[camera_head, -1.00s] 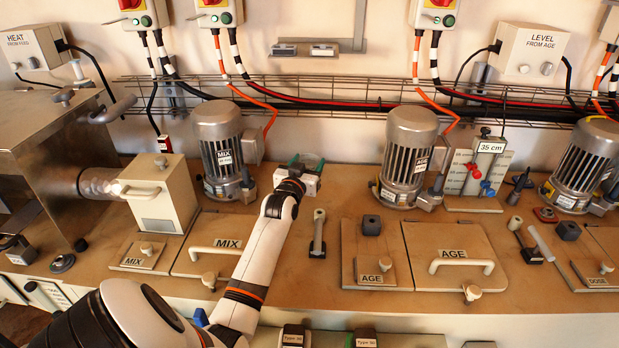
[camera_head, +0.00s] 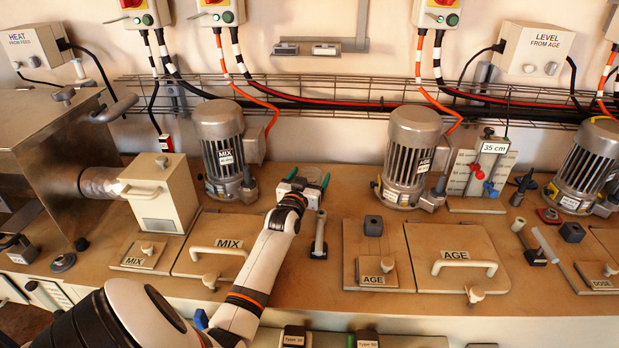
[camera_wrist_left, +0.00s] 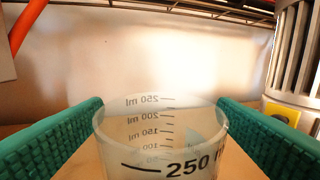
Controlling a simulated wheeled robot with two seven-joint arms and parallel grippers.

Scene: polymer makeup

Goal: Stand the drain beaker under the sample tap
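The drain beaker (camera_wrist_left: 160,145), a clear cup with black millilitre marks, is upright between my left gripper's green fingers in the left wrist view. Both fingers lie against its sides. In the head view my left gripper (camera_head: 309,178) is over the deck between the MIX and AGE motors, and the clear beaker is hard to make out there. A panel marked 35 cm (camera_head: 495,147) with a red handle (camera_head: 479,174) and a blue handle (camera_head: 490,188) stands right of the AGE motor. I cannot tell which part is the sample tap. My right gripper is out of view.
The MIX motor (camera_head: 219,142) and AGE motor (camera_head: 411,150) stand left and right of my gripper. A small post (camera_head: 319,235) rises just right of my wrist. Lids with handles cover the front deck. A wire cable tray (camera_head: 330,103) runs along the wall.

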